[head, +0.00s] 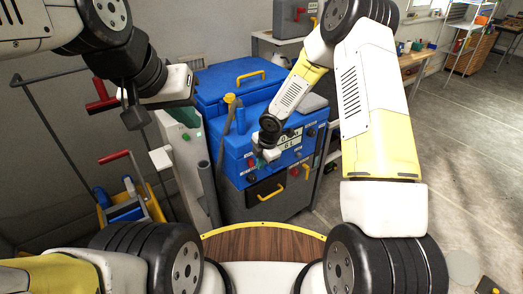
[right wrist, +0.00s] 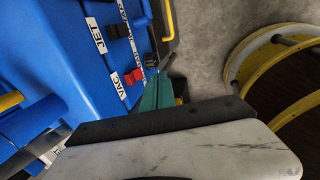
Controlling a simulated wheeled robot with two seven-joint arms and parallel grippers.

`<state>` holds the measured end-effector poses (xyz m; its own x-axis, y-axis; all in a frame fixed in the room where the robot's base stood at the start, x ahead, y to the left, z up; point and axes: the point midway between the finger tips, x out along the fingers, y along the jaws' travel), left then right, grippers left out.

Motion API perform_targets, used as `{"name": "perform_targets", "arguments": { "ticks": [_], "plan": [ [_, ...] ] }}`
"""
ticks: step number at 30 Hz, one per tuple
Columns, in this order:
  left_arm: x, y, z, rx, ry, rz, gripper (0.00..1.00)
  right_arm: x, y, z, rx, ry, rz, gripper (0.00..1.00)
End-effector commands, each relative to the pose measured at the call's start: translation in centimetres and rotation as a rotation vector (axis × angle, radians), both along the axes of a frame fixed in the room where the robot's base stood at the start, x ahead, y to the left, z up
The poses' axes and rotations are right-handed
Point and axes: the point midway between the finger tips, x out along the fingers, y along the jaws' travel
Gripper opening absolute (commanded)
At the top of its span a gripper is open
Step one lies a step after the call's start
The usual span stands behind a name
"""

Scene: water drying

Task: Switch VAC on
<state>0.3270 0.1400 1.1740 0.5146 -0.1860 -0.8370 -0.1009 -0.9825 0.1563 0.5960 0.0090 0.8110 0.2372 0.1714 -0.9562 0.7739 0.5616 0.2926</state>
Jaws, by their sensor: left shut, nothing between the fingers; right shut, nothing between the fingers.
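The blue machine (head: 225,140) stands ahead in the head view, with a labelled front panel. In the right wrist view its blue panel (right wrist: 75,75) carries a white "VAC" label (right wrist: 122,87) with a small red switch part (right wrist: 133,77) beside it. A "JET" label (right wrist: 96,36) and black switches (right wrist: 118,31) are further up. My right gripper (head: 262,160) is shut and empty at the panel front; its green fingers (right wrist: 156,95) are close to the red switch, contact unclear. My left gripper (head: 134,117) is shut and empty, raised left of the machine.
Yellow handles (head: 250,77) and a dark drawer (head: 265,190) are on the machine. A grey upright unit (head: 187,165) and a cart with red handles (head: 115,156) stand to its left. Floor is open at right.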

Motion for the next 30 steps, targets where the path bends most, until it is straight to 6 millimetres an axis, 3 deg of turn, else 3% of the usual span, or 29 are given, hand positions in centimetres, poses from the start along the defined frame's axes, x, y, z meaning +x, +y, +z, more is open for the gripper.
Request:
{"name": "perform_targets", "arguments": {
  "ticks": [18, 30],
  "plan": [
    [0.0, 0.0, 0.0, 0.0, 0.001, 0.001, 0.0, -2.0, -1.4, 8.0, 0.002, 0.0, -0.001, 0.0],
    [0.0, 0.0, 0.0, 0.0, 0.001, 0.001, 0.0, -2.2, -1.5, 8.6, 0.0, 0.001, 0.001, 0.0]
  ]
}}
